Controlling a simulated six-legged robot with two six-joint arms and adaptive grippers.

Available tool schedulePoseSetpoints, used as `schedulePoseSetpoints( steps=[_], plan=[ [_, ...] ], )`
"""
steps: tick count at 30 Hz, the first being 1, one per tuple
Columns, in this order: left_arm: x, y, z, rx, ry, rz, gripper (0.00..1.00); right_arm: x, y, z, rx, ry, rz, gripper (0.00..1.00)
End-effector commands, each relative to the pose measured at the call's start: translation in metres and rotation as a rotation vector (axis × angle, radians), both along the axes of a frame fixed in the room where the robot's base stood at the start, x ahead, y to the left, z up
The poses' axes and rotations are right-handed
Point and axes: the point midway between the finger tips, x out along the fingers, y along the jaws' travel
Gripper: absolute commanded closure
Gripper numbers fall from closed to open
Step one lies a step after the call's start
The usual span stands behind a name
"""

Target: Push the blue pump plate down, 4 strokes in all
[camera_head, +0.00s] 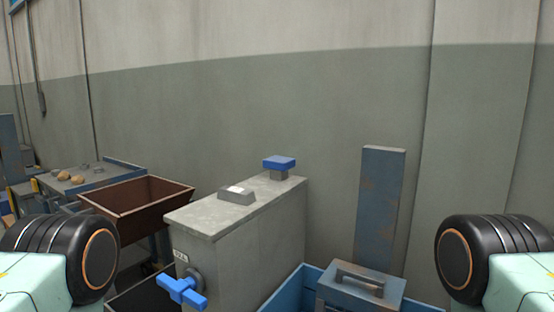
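The blue pump plate (279,162) is a small flat block on a short grey stem. It stands at the back right of the top of a grey cabinet (240,205), near the middle of the head view. A gap shows between the plate and the cabinet top. Neither gripper is in the head view. Only dark rounded parts of my two arms show at the lower left and lower right corners, well apart from the plate.
A blue valve handle (182,291) sticks out from the cabinet's front. A small grey block (237,196) sits on its top. A brown hopper (137,204) is at left. A blue bin (303,286), a handled box (361,287) and an upright blue post (380,208) are at right.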

Motion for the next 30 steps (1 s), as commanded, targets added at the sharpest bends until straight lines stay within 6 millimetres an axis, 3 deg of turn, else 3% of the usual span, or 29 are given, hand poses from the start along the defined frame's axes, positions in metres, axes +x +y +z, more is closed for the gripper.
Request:
schedulePoseSetpoints(
  steps=[5, 19, 30],
  plan=[
    [0.0000, 0.0000, -0.0001, 0.000, 0.000, 0.000, 0.39, -0.0001, 0.0000, -0.0001, 0.000, 0.000, 0.000, 0.61],
    [0.0000, 0.0000, -0.0001, 0.000, 0.000, 0.000, 0.39, -0.0001, 0.0000, -0.0001, 0.000, 0.000, 0.000, 1.00],
    [0.0000, 0.0000, -0.0001, 0.000, 0.000, 0.000, 0.39, -0.0001, 0.0000, -0.0001, 0.000, 0.000, 0.000, 1.00]
  ],
)
